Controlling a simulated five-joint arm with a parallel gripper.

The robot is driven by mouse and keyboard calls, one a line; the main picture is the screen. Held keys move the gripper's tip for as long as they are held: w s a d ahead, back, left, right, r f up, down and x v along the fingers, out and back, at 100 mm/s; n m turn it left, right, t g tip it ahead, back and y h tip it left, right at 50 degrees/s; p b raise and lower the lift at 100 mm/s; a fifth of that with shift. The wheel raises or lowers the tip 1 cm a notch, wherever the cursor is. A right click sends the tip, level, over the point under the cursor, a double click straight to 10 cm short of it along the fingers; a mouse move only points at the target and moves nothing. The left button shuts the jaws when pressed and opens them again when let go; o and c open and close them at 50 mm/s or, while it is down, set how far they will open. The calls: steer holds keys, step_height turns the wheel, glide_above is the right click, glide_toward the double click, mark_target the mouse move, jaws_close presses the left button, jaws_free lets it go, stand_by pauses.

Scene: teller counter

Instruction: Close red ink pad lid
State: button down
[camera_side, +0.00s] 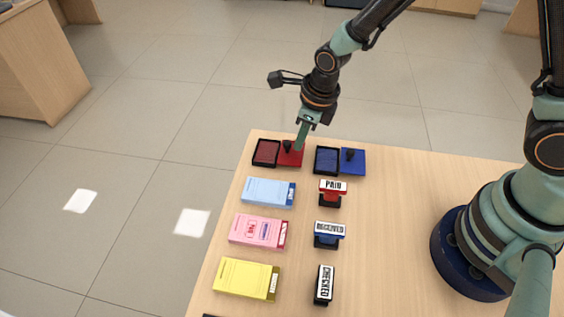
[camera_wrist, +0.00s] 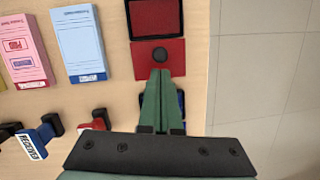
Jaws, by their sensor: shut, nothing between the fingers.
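The red ink pad (camera_side: 266,152) lies open near the far left corner of the table. Its red lid (camera_side: 291,158) is flat beside it on the right, with a dark round knob on top. In the wrist view the pad (camera_wrist: 157,17) is at the top and the lid (camera_wrist: 146,65) just below it. My gripper (camera_side: 300,146) is shut and empty, its tips over the right part of the lid, beside the knob. In the wrist view the shut fingertips (camera_wrist: 160,73) overlap the lid's near edge; I cannot tell whether they touch it.
An open blue ink pad (camera_side: 327,160) and its blue lid (camera_side: 353,161) are right of the red lid. Blue (camera_side: 269,192), pink (camera_side: 258,231) and yellow (camera_side: 246,279) pads of slips and several stamps (camera_side: 332,193) stand nearer. The table's far edge is close behind.

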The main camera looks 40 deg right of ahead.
mark_target(296, 158)
steer(key=shift+w, duration=0.1)
steer(key=shift+w+a, duration=2.35)
steer(key=shift+a, duration=0.05)
steer(key=shift+s+r, duration=0.1)
steer(key=s+d, duration=0.2)
steer(key=s, duration=0.1)
steer(key=shift+s+d+r, duration=0.15)
steer(key=shift+s+d, duration=0.15)
steer(key=shift+d, duration=0.1)
steer(key=a+v, duration=0.1)
steer(key=v, duration=0.7)
steer(key=s+d+r+n+t, duration=0.1)
steer(key=s+d+r+n, duration=0.3)
steer(key=n, duration=1)
steer(key=s+d+r+n+t, duration=0.2)
steer(key=s+d+r+n, duration=0.3)
steer(key=d+r+n, duration=0.3)
steer(key=d+n, duration=0.3)
steer(key=n, duration=0.4)
steer(key=shift+d+r+h, duration=0.15)
steer(key=shift+r+h, duration=0.15)
steer(key=shift+h, duration=0.1)
